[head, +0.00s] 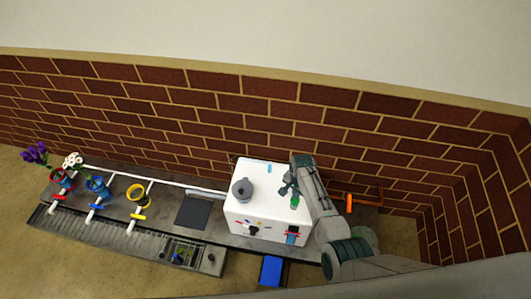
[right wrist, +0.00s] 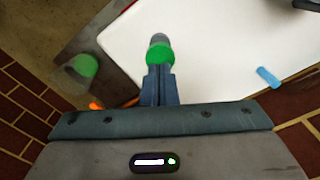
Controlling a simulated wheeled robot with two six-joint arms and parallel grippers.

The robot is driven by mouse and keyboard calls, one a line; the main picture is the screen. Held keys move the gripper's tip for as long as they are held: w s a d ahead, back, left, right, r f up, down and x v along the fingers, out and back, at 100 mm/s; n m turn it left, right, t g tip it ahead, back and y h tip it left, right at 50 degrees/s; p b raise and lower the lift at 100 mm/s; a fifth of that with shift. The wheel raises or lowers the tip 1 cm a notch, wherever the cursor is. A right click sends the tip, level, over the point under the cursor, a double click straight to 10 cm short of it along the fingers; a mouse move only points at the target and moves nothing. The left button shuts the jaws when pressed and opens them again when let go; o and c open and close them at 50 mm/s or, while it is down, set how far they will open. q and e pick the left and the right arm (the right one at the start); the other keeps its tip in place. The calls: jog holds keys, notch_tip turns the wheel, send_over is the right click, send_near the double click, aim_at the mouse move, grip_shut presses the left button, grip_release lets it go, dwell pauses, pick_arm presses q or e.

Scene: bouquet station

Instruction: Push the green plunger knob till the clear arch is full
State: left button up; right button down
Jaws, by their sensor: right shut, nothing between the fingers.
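The green plunger knob (head: 295,202) is on the right part of the white machine's top (head: 262,205). In the right wrist view the green knob (right wrist: 160,56) is right at my fingertips, with a grey tip beyond it. My right gripper (head: 290,188) is shut and empty, its fingers (right wrist: 160,82) together and pointing at the knob. They look close to or touching it; I cannot tell which. A small light-blue piece (head: 264,168) lies along the machine's back edge and also shows in the wrist view (right wrist: 268,77). I cannot make out a clear arch or its fill. My left gripper is out of view.
A grey round part (head: 242,190) stands on the machine's left side. An orange handle (head: 349,203) on a pipe is to the right. Red, blue (head: 97,187) and yellow pots (head: 138,196) stand at left. A blue bin (head: 271,270) is in front. A brick wall stands behind.

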jog(key=shift+f, duration=0.1)
jog(key=shift+f+b, duration=1.95)
jog(key=shift+f, duration=0.4)
jog(key=shift+r+p, duration=2.5)
jog(key=shift+p, duration=0.1)
jog(key=shift+f, duration=0.2)
jog(key=shift+f+b, duration=2)
jog(key=shift+f, duration=0.2)
jog(key=shift+r, duration=0.1)
jog(key=shift+r+p, duration=2.25)
jog(key=shift+p, duration=0.15)
